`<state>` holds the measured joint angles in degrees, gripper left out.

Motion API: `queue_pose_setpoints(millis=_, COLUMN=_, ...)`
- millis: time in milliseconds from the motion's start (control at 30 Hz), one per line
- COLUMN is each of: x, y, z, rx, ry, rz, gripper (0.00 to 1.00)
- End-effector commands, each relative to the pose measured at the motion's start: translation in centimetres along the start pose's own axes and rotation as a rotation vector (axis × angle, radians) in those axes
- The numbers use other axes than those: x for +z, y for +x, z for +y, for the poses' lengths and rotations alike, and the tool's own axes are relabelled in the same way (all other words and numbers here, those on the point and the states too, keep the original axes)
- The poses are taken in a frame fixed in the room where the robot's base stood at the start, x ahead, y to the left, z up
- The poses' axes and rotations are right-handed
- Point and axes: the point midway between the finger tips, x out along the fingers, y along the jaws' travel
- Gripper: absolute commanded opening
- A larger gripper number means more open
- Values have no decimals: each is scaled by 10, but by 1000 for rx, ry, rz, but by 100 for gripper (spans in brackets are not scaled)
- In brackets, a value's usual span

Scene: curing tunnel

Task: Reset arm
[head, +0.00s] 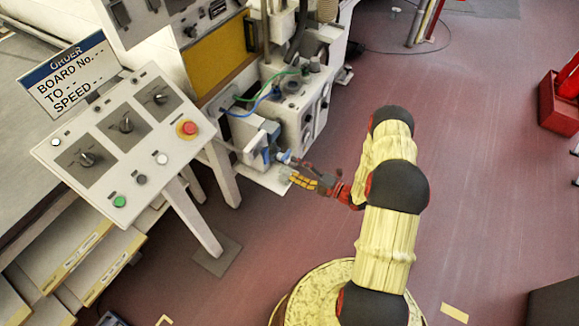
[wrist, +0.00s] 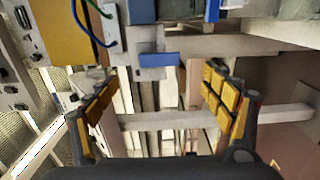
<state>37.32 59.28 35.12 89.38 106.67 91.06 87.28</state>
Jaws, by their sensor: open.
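My arm, with yellow sleeves and dark joints, rises from the lower right of the head view and reaches left toward the machine. My gripper (head: 293,170) is beside the small blue and grey fixture at the machine's front. In the wrist view my gripper (wrist: 160,95) is open, with yellow-padded fingers wide apart and nothing between them. A grey block with a blue strip (wrist: 158,60) lies ahead, above the gap between the fingers. I cannot tell from these views whether a finger touches the fixture.
A sloped control panel (head: 121,142) with knobs, a red button and a green button stands at the left, below an order sign (head: 70,75). The machine (head: 300,105) with blue and green hoses is close to my gripper. A red box (head: 558,105) stands far right. Floor between is clear.

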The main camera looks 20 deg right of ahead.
Motion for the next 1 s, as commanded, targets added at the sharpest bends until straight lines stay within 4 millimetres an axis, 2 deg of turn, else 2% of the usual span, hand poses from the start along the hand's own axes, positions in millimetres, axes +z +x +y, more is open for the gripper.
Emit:
queue_pose_setpoints(millis=533, x=0, y=0, z=0, rx=0, ry=-6, rz=0, gripper=82)
queue_pose_setpoints(millis=700, x=-2, y=0, z=-6, rx=-21, ry=-120, rz=10, gripper=82)
queue_pose_setpoints(millis=767, x=-12, y=-1, z=-12, rx=-40, ry=-194, rz=48, gripper=82)
queue_pose_setpoints(millis=900, x=-67, y=-12, z=-29, rx=-77, ry=-356, rz=215, gripper=82)
queue_pose_setpoints(millis=1000, x=-102, y=-23, z=-27, rx=-74, ry=-487, rz=353, gripper=82)
